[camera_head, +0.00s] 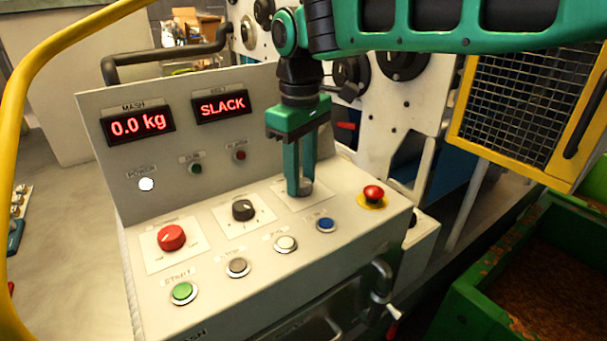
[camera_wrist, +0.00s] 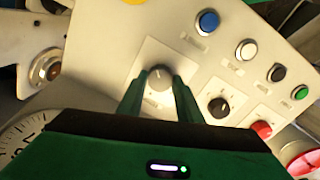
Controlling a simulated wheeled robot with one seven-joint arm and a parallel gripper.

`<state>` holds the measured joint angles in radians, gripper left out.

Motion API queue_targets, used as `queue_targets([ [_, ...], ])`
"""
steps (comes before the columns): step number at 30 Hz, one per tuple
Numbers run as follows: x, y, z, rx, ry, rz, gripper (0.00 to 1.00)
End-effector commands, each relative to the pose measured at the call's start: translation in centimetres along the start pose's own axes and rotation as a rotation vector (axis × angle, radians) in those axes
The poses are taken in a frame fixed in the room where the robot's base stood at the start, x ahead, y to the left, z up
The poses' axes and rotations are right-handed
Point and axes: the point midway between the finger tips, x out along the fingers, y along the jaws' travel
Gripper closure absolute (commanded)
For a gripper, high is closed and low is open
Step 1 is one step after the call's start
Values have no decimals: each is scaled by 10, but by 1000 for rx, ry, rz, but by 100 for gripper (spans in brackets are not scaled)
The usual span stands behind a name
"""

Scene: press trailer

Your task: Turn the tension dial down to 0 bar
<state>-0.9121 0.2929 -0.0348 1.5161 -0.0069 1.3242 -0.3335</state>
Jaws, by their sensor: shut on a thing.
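The tension dial is a grey knob (camera_wrist: 159,78) on a pale square plate on the sloped control panel (camera_head: 345,220). In the head view only a bit of the knob (camera_head: 306,187) shows at my fingertips. My gripper (camera_head: 300,188) points down over the panel and is shut on the knob, with one green finger on each side of it in the wrist view (camera_wrist: 160,85). The knob's pointer and scale marks are too small or hidden to read. The belt display (camera_head: 221,107) reads SLACK in red.
A red knob (camera_head: 171,237) and a black knob (camera_head: 243,210) sit left of my gripper. A red emergency button (camera_head: 373,194) stands close on the right. Several push buttons line the front, including a blue one (camera_head: 325,224). A yellow rail (camera_head: 30,80) rises at far left.

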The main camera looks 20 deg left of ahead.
Motion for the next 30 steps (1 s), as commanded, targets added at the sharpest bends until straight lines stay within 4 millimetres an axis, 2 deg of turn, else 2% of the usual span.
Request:
queue_targets([
  [18, -1, 5, 2, -527, -2, 2, 90],
  [30, -1, 6, 1, -695, 0, 3, 90],
])
